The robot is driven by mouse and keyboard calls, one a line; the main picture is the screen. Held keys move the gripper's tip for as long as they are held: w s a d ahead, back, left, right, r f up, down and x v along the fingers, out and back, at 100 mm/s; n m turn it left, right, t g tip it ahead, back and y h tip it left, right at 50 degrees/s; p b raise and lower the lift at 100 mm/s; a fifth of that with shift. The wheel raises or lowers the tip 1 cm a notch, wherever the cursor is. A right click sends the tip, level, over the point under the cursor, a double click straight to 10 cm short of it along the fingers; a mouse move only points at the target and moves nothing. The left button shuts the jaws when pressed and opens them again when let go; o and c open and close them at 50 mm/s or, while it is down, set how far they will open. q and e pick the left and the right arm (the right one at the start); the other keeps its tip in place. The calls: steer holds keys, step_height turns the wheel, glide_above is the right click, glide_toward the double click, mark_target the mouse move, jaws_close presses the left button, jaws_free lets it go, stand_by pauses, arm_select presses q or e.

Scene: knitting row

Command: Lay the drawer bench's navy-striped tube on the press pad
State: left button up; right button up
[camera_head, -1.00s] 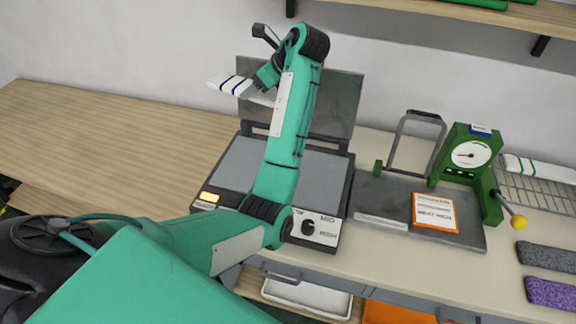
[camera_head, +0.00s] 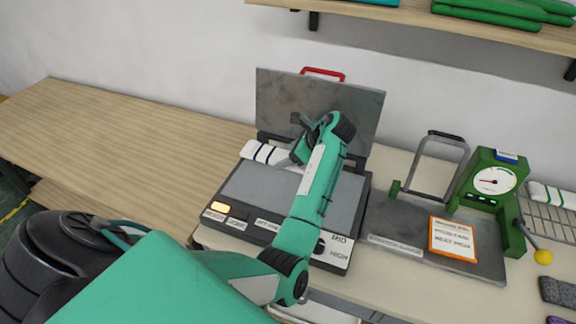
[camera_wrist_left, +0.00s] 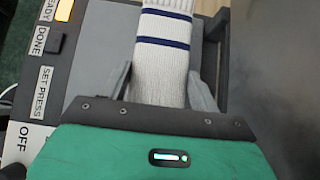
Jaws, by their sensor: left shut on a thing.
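The navy-striped tube (camera_head: 262,153) is white with dark blue bands. It also shows in the left wrist view (camera_wrist_left: 163,65). My left gripper (camera_head: 296,154) is shut on its right end; in the left wrist view the fingers (camera_wrist_left: 160,84) flank it. The tube is over the back-left of the grey press pad (camera_head: 258,191), left end pointing out to the left. I cannot tell whether it touches the pad. My forearm hides the pad's right part. The press lid (camera_head: 325,108) stands open behind. My right gripper is not in view.
A red handle (camera_head: 322,73) tops the lid. Right of the press are a green gauge stand (camera_head: 490,185), a metal frame (camera_head: 437,160), an orange-edged sign (camera_head: 452,239) and a wire rack (camera_head: 552,215). A shelf (camera_head: 400,14) hangs above. The left wooden tabletop (camera_head: 100,125) is clear.

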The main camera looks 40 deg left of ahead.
mark_target(288, 174)
arm_select(q)
steer(key=shift+f, duration=0.65)
step_height(288, 174, down, 4)
steer(key=shift+r, duration=0.15)
steer(key=o, duration=1)
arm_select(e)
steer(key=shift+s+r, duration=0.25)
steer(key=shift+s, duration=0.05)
arm_select(q)
steer(key=b+v, duration=0.1)
steer(key=v, duration=1.1)
steer(key=shift+r, duration=0.1)
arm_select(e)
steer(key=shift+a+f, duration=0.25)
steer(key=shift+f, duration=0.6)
